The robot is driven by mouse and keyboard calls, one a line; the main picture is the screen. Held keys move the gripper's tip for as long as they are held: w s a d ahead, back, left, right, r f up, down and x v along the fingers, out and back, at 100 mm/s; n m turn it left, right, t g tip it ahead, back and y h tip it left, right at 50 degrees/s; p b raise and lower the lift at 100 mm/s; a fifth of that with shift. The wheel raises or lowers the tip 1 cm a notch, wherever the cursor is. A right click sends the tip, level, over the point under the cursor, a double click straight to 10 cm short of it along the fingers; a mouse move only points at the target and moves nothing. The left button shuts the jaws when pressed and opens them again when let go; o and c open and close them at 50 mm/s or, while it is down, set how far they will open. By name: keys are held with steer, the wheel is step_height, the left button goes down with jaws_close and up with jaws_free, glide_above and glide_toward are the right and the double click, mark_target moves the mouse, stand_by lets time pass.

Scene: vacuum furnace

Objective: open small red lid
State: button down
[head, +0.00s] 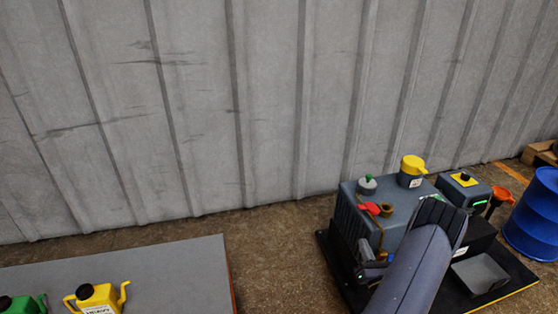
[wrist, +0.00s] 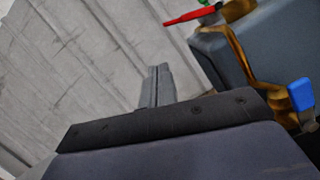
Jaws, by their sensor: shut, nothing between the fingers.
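The small red lid (head: 370,208) is on top of the grey machine (head: 345,212), on its left side in the head view. A brass neck (head: 386,211) stands right beside it. In the wrist view the red lid (wrist: 190,16) shows edge-on at the top, sticking out left of the brass part (wrist: 240,45). I cannot tell how far the lid is raised. My gripper (wrist: 158,72) is shut and empty, with its fingers together. It appears below and left of the lid in the wrist view, apart from it. In the head view my arm hides part of the machine.
A blue barrel (head: 535,215) stands at the right. A grey table (head: 170,265) with a yellow can (head: 97,298) is at left. The corrugated wall is behind.

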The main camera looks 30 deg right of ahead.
mark_target(368, 208)
steer(key=d+b+x, duration=0.1)
steer(key=b+x, duration=0.1)
steer(key=x, duration=0.8)
steer(key=shift+r, duration=0.2)
steer(key=shift+s, duration=0.1)
